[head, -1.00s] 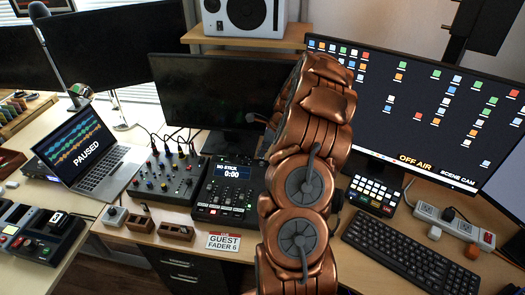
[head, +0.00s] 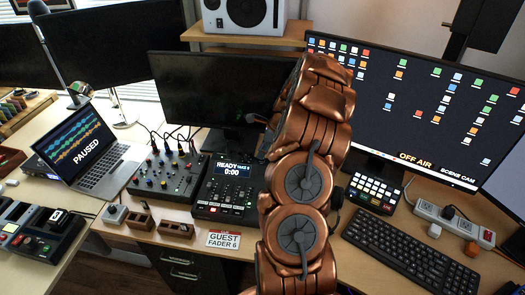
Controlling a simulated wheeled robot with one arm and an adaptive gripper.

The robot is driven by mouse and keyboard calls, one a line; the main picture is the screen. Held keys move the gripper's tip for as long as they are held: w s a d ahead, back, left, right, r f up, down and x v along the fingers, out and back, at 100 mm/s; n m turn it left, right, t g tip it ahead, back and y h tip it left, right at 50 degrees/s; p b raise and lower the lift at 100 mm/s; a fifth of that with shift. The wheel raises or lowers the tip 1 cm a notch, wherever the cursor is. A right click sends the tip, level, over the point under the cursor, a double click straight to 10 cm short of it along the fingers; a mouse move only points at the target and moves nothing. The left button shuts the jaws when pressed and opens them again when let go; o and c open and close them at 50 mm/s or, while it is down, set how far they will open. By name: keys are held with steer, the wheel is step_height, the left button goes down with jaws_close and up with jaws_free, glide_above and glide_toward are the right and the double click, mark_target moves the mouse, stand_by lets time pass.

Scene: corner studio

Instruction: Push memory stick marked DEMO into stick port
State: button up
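The recorder (head: 229,189) stands on the desk left of my arm, and its lit screen (head: 233,169) reads READY and 0:00. Smaller text beside READY is hard to read. I cannot make out the stick marked DEMO or the stick port; my copper arm rises in front of the area just right of the recorder. My gripper is hidden behind the arm, so I cannot see its fingers or what they touch.
A knobbed mixer (head: 168,176) and a laptop (head: 88,154) reading PAUSED stand left of the recorder. A keyboard (head: 405,255) and power strip (head: 455,222) are on the right.

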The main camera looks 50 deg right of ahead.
steer(key=shift+o, duration=0.6)
steer(key=shift+r, duration=0.1)
steer(key=v, duration=1.2)
steer(key=s+a+r+n+g, duration=0.1)
steer(key=a+r+n, duration=0.1)
steer(key=a+n, duration=0.5)
steer(key=s+a+r+n+g, duration=0.1)
steer(key=a+r+n, duration=0.15)
steer(key=a, duration=0.95)
steer(key=s+a+r+n+g, duration=0.1)
steer(key=a+r+n, duration=0.25)
steer(key=a, duration=0.55)
steer(key=s+a+f+n+g+h, duration=0.1)
steer(key=s+a+n, duration=0.5)
steer(key=s, duration=0.5)
steer(key=s+a+f+n+g+h, duration=0.1)
steer(key=s+a+n, duration=0.5)
steer(key=s+n, duration=0.4)
steer(key=shift+s+a+g+h, duration=0.25)
steer(key=shift+s+g+h, duration=0.05)
steer(key=shift+s, duration=0.75)
